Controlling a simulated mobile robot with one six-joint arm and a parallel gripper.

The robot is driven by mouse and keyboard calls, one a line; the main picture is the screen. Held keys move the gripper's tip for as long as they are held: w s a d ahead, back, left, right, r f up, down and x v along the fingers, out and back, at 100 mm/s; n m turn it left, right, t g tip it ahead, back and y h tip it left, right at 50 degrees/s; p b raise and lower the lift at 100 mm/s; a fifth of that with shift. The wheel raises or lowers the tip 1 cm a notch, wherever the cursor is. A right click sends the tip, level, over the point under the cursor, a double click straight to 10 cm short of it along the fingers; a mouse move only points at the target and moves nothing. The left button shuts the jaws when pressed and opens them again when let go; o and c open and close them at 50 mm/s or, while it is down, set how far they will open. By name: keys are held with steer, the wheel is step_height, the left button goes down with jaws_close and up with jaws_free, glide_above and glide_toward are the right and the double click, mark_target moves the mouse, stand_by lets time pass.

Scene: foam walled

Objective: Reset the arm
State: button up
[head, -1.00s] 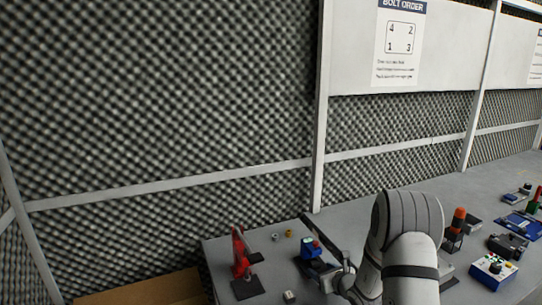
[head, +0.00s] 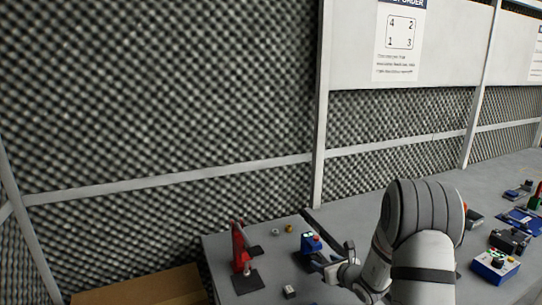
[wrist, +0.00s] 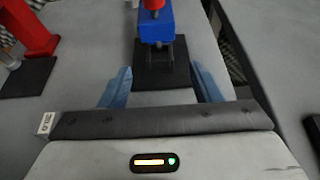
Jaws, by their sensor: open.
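My gripper (wrist: 161,88) is open in the wrist view, its two blue-grey fingers spread apart with nothing between them. Just beyond the fingertips stands a blue device with a red top (wrist: 156,26) on a dark base plate (wrist: 162,72). In the head view the same blue device (head: 311,242) stands on the grey table, close to the left end of my arm. My gripper's fingers are hard to make out there.
A red press-like stand (head: 240,250) is at the table's left end, with two small rings (head: 276,230) and a small white block (head: 290,291) nearby. To the right are a blue button box (head: 494,266), a dark device (head: 510,242) and a blue tray (head: 520,226). A foam wall rises behind.

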mark_target(313, 255)
steer(key=shift+v, duration=0.85)
steer(key=p+x, duration=0.1)
steer(key=x, duration=0.6)
steer(key=shift+w+f+p, duration=0.1)
steer(key=shift+p, duration=0.2)
steer(key=s, duration=0.1)
steer(key=s+d+p, duration=0.1)
steer(key=s, duration=0.2)
steer(key=shift+s+d+r+p, duration=0.2)
steer(key=shift+s+d+p, duration=0.05)
steer(key=shift+d+p, duration=0.15)
steer(key=s+r+p, duration=0.1)
steer(key=p, duration=0.1)
steer(key=r+p, duration=0.1)
steer(key=shift+s+d+r+p, duration=0.35)
steer(key=shift+p, duration=0.05)
steer(key=shift+f, duration=0.2)
steer(key=shift+w, duration=0.1)
